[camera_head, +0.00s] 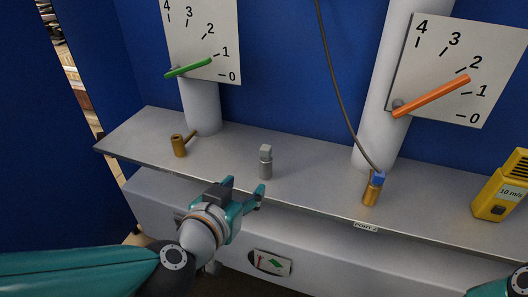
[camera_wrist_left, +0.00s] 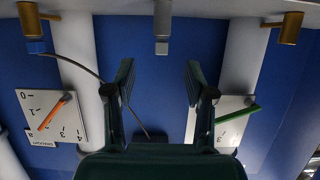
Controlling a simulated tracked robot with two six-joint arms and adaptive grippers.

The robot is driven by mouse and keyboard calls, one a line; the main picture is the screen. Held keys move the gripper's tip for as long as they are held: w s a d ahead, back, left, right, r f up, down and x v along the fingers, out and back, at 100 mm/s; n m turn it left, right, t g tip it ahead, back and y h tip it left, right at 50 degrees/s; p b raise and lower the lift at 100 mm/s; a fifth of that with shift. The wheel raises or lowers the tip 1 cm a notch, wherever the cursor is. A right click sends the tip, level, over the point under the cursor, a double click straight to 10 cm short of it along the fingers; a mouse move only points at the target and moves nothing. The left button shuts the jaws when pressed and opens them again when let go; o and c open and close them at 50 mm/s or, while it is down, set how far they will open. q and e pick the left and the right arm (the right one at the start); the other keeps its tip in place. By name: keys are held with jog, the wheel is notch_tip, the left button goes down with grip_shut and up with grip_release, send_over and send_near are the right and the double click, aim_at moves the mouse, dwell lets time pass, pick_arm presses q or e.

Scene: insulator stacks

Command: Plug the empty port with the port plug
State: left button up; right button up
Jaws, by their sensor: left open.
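The port plug, a small grey cylinder with a square head (camera_head: 265,161), stands upright on the middle of the metal shelf; it also shows at the top of the left wrist view (camera_wrist_left: 162,27). The empty port, a brass fitting (camera_head: 178,146), is on the shelf's left part; it shows at the top right of the left wrist view (camera_wrist_left: 290,28). My left gripper (camera_head: 245,187) is open and empty, in front of the plug and apart from it. Its two spread fingers (camera_wrist_left: 159,70) show in the left wrist view. My right gripper is out of view.
A second brass port (camera_head: 371,192) on the right holds a blue connector (camera_head: 378,178) with a hanging cable. White pipes and gauge boards with a green pointer (camera_head: 188,68) and an orange pointer (camera_head: 432,97) stand behind. A yellow meter (camera_head: 502,187) is at far right.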

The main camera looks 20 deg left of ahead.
pick_arm(q)
notch_tip(320, 180, up, 3)
jog(key=s, duration=0.1)
jog(key=b, duration=0.1)
send_near(264, 152)
jog(key=shift+t, duration=0.4)
jog(key=x, duration=0.2)
jog(key=f+x, duration=0.1)
jog(key=x, duration=0.2)
jog(key=shift+s+a, duration=0.15)
jog(key=shift+a, duration=0.05)
jog(key=shift+d+b+x, duration=0.1)
jog(key=shift+b+x, duration=0.05)
jog(key=shift+x, duration=1.45)
jog(key=shift+d+b+x, duration=0.15)
jog(key=shift+x, duration=1.5)
jog(key=shift+r, duration=0.15)
grip_shut()
